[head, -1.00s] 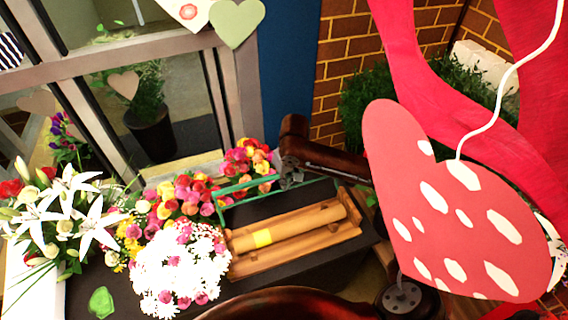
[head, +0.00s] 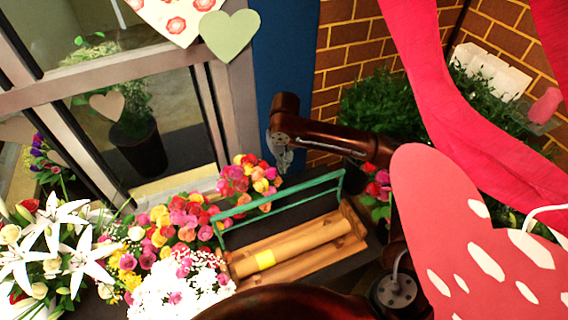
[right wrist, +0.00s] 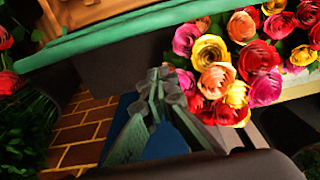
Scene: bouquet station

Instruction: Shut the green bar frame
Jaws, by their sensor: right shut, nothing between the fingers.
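The green bar frame (head: 290,192) stands raised along the back of a wooden holder (head: 300,265), which carries a tan roll (head: 300,243) with a yellow band. My right gripper (head: 283,160) is shut and empty, behind and above the green frame, apart from it in the head view. In the right wrist view its fingers (right wrist: 160,90) are together, and the green bar (right wrist: 130,32) crosses the top of the picture with a gap between. The wooden holder (right wrist: 85,10) shows beyond the bar. My left gripper is not in view.
Colourful roses (head: 248,178) stand close left of my right gripper. White daisies (head: 180,285) and lilies (head: 70,240) fill the table's left. A red spotted heart (head: 470,235) hangs at right. Brick wall and greenery (head: 385,110) lie behind.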

